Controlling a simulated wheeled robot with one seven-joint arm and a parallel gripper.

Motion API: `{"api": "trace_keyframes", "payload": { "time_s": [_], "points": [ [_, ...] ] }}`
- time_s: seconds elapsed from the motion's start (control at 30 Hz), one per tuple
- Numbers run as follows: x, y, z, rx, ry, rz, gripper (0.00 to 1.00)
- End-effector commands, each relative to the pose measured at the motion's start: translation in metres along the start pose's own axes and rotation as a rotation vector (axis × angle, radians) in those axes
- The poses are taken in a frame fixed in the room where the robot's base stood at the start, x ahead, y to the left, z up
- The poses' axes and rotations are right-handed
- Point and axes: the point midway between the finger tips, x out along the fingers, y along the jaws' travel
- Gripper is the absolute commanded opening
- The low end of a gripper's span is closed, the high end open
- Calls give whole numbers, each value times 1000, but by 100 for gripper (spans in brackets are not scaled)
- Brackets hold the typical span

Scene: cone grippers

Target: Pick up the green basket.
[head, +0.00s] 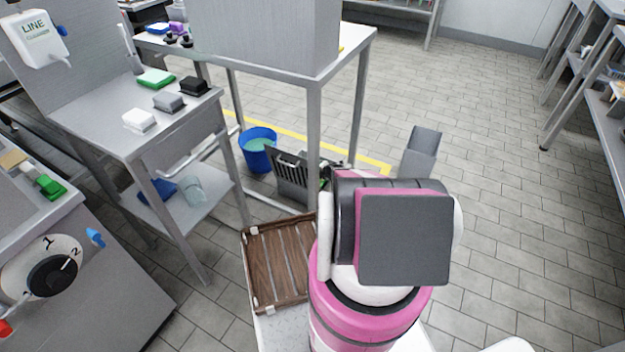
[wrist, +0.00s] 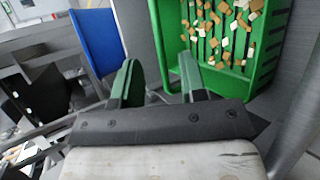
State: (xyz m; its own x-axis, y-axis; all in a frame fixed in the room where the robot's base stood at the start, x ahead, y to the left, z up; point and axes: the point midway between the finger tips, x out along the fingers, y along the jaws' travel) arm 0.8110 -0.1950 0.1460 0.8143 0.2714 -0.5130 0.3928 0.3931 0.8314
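The green basket (wrist: 257,82) is at the upper right of the wrist view. It has slatted sides and holds many small tan, brown and white pieces. My gripper (wrist: 158,68) is open, its two green-and-black fingers apart with nothing seen between them. The right fingertip is close to the basket's near left corner; I cannot tell if it touches. In the head view my pink and white arm hides the basket, and only a small dark and green patch shows beside the arm, too unclear to name.
A blue bucket (head: 258,150) and a dark slatted panel (head: 290,176) stand under the steel table (head: 314,130). A wooden slatted tray (head: 278,262) is left of my arm. A grey bin (head: 421,150) stands behind it.

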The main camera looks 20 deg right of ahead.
Motion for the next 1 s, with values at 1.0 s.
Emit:
{"api": "trace_keyframes", "payload": {
  "time_s": [1.0],
  "points": [
    [51, 0, 4, 2, -2, -1, 0]
  ]
}}
